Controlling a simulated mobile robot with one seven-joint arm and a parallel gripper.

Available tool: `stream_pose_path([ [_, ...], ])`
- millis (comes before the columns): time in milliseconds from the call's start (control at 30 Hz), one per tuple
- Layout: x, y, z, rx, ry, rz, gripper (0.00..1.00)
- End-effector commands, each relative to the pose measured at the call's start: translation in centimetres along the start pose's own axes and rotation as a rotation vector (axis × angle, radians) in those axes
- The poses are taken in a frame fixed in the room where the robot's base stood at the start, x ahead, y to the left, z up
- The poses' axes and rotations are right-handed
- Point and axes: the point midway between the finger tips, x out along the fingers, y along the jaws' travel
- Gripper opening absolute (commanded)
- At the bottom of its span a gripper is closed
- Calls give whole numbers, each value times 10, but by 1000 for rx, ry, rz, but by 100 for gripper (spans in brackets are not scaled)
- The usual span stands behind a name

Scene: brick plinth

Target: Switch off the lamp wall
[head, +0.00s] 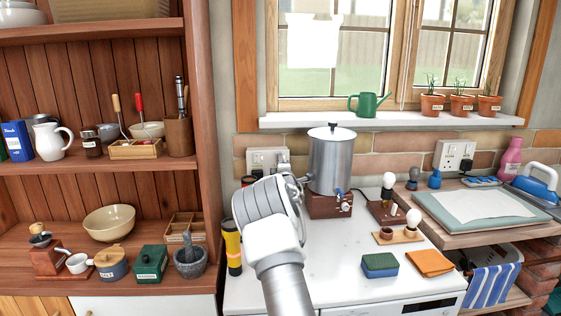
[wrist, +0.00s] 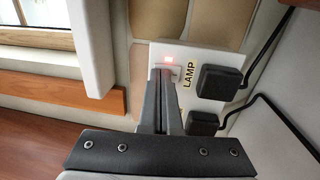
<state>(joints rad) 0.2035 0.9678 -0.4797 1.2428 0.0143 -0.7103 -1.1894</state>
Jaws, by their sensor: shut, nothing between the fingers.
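A white double wall socket (head: 262,155) is on the brick wall left of the steel urn. In the wrist view the socket plate (wrist: 214,60) has a yellow LAMP label (wrist: 189,76) beside a switch with a glowing red light (wrist: 168,60). Two black plugs with cords (wrist: 222,82) are in it. My gripper (wrist: 166,78) is shut and empty, its tips at the switch and covering much of it; I cannot tell if they touch. In the head view my arm reaches across the counter, and my gripper (head: 284,160) partly hides the socket.
The steel urn (head: 330,158) stands close right of my gripper. A yellow-black torch (head: 232,247) is at the counter's left. Small bulbs on wooden bases (head: 412,222) stand to the right. The window sill (head: 392,121) juts out above; another socket (head: 453,155) is farther right.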

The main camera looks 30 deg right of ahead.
Motion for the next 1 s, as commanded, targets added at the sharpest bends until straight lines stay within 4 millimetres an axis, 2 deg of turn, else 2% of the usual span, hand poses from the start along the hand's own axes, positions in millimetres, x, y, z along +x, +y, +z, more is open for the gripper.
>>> stream_pose_path([
  [300,6,-2,0,-3,1,2,0],
  [433,12,14,-1,0,3,-58,0],
  [500,11,8,-1,-1,3,-65,0],
  [1000,10,10,-1,0,3,-61,0],
])
